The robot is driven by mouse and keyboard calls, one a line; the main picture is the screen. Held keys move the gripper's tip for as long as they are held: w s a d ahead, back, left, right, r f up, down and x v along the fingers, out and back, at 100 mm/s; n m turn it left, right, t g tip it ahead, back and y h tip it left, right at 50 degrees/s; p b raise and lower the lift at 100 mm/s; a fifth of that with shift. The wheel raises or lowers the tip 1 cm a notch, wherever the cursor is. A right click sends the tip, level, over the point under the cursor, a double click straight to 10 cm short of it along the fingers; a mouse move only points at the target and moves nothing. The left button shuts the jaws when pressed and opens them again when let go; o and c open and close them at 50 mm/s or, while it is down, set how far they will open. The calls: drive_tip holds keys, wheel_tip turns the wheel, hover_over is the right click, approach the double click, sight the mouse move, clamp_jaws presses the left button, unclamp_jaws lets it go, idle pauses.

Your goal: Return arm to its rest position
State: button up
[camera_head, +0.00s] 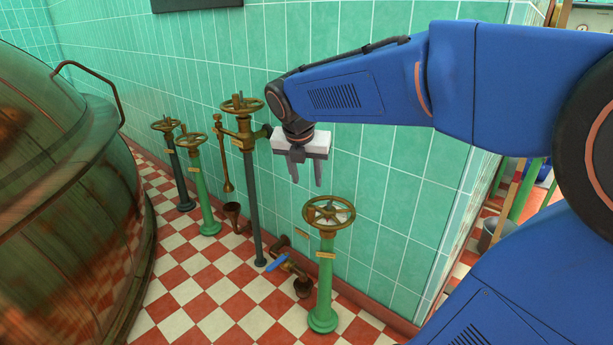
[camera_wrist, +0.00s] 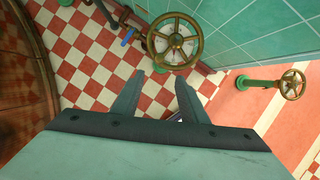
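My gripper (camera_head: 305,170) hangs from the end of my blue arm, pointing down, in front of the green tiled wall. Its two fingers are apart with nothing between them. In the wrist view my gripper (camera_wrist: 160,100) also shows both fingers spread over the checkered floor. The nearest valve handwheel (camera_head: 329,212), brass-coloured on a green post, stands below and slightly right of the gripper. In the wrist view this handwheel (camera_wrist: 175,17) is beyond the fingertips, apart from them.
A large copper kettle (camera_head: 60,190) fills the left side. Several more valves, including a tall brass one (camera_head: 242,104), stand along the wall. A pipe with a blue lever (camera_head: 277,263) is low by the wall. The checkered floor (camera_head: 215,300) between kettle and valves is clear.

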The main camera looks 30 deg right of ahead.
idle(0.4)
drive_tip(key=s+a+f+m+y, duration=0.1)
drive_tip(key=s+a+f+m, duration=0.2)
drive_tip(key=s+m, duration=0.7)
drive_tip(key=s+a+f+m+t+y, duration=0.1)
drive_tip(key=s+a+f+m+y, duration=0.1)
drive_tip(key=s+m, duration=0.9)
wheel_tip(320, 180, down, 3)
drive_tip(key=a+m, duration=0.1)
drive_tip(key=m, duration=0.5)
drive_tip(key=shift+s, duration=0.3)
